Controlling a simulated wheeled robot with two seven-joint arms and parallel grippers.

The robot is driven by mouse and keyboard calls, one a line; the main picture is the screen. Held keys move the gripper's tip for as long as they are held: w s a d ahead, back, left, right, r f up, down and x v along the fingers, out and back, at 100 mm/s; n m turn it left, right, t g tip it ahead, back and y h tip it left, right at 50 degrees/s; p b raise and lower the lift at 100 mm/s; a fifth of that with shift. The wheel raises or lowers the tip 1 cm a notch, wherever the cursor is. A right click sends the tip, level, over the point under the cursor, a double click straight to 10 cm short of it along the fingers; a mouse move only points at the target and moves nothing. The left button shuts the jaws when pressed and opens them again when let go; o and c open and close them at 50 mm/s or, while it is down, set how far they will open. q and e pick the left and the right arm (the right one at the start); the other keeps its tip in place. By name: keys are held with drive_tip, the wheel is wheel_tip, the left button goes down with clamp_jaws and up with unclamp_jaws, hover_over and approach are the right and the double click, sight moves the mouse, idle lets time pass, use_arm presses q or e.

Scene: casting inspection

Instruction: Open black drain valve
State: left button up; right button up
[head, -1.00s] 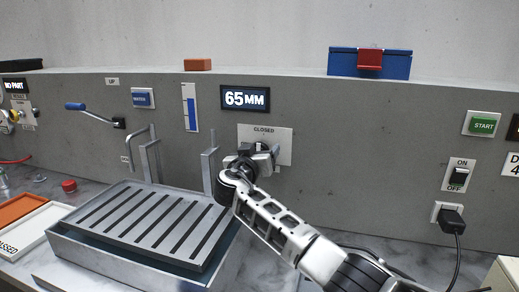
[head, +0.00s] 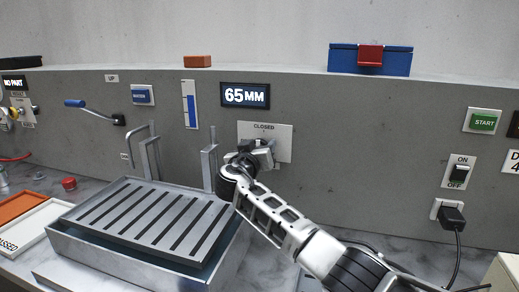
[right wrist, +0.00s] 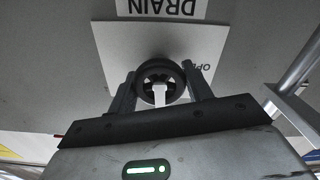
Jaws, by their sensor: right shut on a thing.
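The black drain valve (right wrist: 160,70) shows in the right wrist view as a round black knob with a white bar, in front of a white plate (right wrist: 117,55). DRAIN is lettered beside it, and OPEN is partly visible on the plate. My right gripper (right wrist: 159,76) is shut on the knob, one finger on each side. In the head view the right gripper (head: 258,152) covers most of the valve. The plate behind it (head: 284,143) shows CLOSED at its top. The left gripper is not in view.
Left of the right arm stands a metal tank (head: 130,265) with a slotted rack (head: 150,215) and upright brackets. The display (head: 245,95) reads 65MM. A blue-handled lever (head: 90,109), a START button (head: 483,121) and an ON/OFF switch (head: 459,173) sit on the grey panel.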

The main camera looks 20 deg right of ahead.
drive_tip(key=n+b, duration=0.1)
drive_tip(key=n, duration=0.2)
drive_tip(key=shift+f+n, duration=0.1)
drive_tip(key=shift+n, duration=0.3)
drive_tip(key=n, duration=0.3)
drive_tip(key=shift+n, duration=0.4)
drive_tip(key=n+p, duration=0.1)
drive_tip(key=n, duration=0.4)
drive_tip(key=shift+a+p, duration=0.1)
drive_tip(key=shift+p, duration=0.25)
drive_tip(key=n+p, duration=0.1)
drive_tip(key=n, duration=0.2)
drive_tip(key=shift+n, duration=0.3)
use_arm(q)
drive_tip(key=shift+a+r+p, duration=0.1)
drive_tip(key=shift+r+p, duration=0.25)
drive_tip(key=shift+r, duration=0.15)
use_arm(e)
drive_tip(key=shift+f+n, duration=0.1)
drive_tip(key=shift+n, duration=0.4)
drive_tip(key=o, duration=1)
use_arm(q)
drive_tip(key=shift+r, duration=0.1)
